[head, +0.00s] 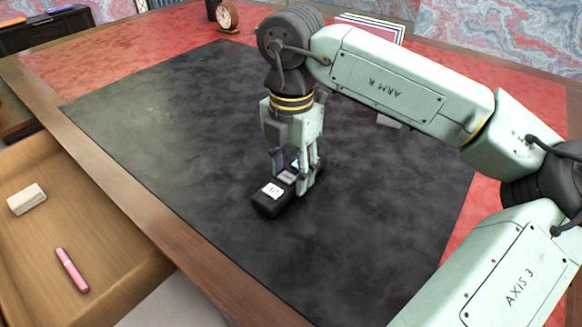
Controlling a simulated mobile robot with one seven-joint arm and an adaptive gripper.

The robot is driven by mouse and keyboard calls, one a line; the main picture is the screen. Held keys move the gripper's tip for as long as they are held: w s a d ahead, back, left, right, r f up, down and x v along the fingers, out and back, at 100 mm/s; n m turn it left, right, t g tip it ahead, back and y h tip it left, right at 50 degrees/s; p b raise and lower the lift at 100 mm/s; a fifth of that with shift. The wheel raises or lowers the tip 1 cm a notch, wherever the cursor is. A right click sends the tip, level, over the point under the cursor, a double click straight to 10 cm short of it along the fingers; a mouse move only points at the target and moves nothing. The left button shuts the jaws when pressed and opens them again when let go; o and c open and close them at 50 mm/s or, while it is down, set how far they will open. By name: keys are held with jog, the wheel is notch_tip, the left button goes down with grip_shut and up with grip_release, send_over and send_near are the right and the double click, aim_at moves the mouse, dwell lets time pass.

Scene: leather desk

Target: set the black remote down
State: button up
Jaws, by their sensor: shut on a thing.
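The black remote (267,204) is in the head view, near the middle of the dark desk mat (150,110). It has a white label on its near end. My gripper (296,184) points down over the remote's far part and is shut on it, with fingers at its sides. The fingers and wrist hide part of the remote. The remote is at or very close to the mat; I cannot tell whether it touches.
An open wooden drawer (100,225) at lower left holds a white block (27,199) and a pink marker (72,270). A small clock (227,17) and a stack of books (372,28) stand at the back. The mat left of my gripper is clear.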

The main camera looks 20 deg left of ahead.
jog(key=shift+f, duration=0.15)
jog(key=shift+f, duration=0.1)
jog(key=shift+f, duration=0.15)
jog(key=o, duration=1.2)
jog(key=shift+r, duration=0.4)
notch_tip(320, 180, up, 12)
jog(key=shift+f, duration=0.15)
